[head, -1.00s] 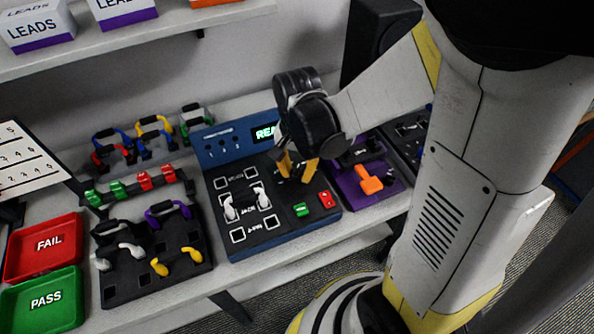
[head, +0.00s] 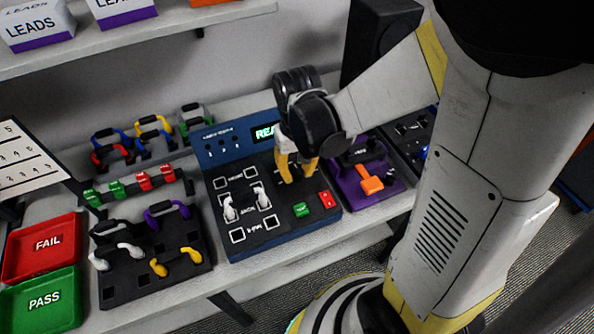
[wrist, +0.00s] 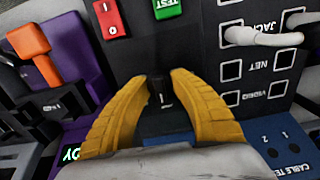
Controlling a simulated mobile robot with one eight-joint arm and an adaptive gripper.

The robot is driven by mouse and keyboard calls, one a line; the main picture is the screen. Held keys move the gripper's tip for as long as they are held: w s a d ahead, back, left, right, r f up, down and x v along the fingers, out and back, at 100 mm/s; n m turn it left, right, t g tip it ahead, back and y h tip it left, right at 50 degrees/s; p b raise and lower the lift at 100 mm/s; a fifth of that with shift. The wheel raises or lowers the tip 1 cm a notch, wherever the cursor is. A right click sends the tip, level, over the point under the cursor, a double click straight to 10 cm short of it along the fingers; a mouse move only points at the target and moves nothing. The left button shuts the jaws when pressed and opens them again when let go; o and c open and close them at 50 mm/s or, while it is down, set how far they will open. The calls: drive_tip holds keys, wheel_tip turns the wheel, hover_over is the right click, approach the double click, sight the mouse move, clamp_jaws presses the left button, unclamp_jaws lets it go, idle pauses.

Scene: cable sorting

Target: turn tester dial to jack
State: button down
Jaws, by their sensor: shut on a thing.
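The cable tester (head: 232,188) is a dark blue box on the bench in the head view, with its screen lit green. My gripper (head: 297,178) is over the right part of its panel, fingers pointing down. In the wrist view my gripper (wrist: 162,95) has its yellow fingers closed on a small black dial (wrist: 160,92). The fingers hide most of the dial and its markings. A white-ended lead (head: 245,203) sits across sockets in the jack row, and it shows in the wrist view (wrist: 262,37). The green test button (head: 301,210) and red switch (head: 327,199) are in front of the gripper.
A purple fixture (head: 362,187) with an orange handle stands close to the tester's right. A black rack with several leads (head: 150,284) stands to the left, beside the red FAIL tray (head: 42,247) and green PASS tray (head: 42,303). A shelf (head: 150,40) overhangs the back.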

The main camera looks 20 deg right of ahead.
sight(297, 169)
drive_tip(key=shift+n, duration=0.3)
drive_tip(key=c, duration=1)
unclamp_jaws()
wheel_tip(297, 169, up, 12)
